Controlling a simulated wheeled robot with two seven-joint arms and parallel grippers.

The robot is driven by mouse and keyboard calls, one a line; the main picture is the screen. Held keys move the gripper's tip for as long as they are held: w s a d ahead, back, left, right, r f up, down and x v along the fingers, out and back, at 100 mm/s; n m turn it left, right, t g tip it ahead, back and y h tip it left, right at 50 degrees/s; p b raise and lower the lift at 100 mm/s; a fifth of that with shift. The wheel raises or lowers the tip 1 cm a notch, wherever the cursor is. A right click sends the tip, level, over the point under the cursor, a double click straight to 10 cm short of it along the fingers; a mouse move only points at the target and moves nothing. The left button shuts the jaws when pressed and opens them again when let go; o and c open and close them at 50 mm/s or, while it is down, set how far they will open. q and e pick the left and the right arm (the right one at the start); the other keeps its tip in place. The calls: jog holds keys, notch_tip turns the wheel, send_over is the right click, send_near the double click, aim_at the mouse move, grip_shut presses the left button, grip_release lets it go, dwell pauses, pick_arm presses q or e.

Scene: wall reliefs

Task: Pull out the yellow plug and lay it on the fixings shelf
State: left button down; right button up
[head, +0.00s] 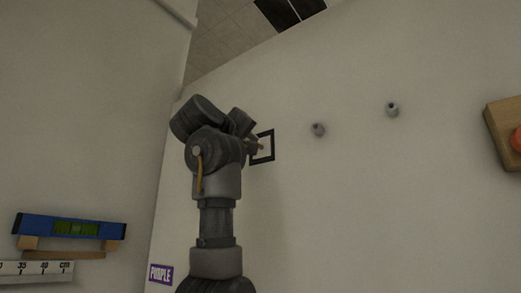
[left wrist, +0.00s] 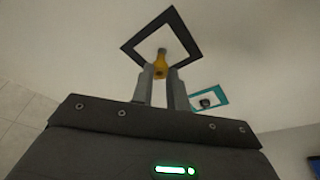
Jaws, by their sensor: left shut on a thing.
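The yellow plug (left wrist: 160,65) shows in the left wrist view, between the fingers of my left gripper (left wrist: 163,78), which is shut on it. Its far end is at the wall, inside a black square outline (left wrist: 187,42); I cannot tell whether it is still seated in a hole. In the head view my left gripper (head: 254,147) is at the same black outline (head: 262,160), mostly hidden by my arm. No shelf is labelled as the fixings shelf in these views. My right gripper is not in view.
Two grey pegs (head: 319,130) (head: 392,110) stick out of the wall right of my arm. A wooden block (head: 506,125) with an orange part is at the right edge. A blue spirit level (head: 70,227) rests on wooden supports at left, above a ruler (head: 35,268). A purple label (head: 161,274) is below.

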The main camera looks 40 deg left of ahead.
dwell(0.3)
pick_arm(q)
jog(key=s+b, duration=0.2)
jog(key=s, duration=0.2)
dwell(0.6)
dwell(0.5)
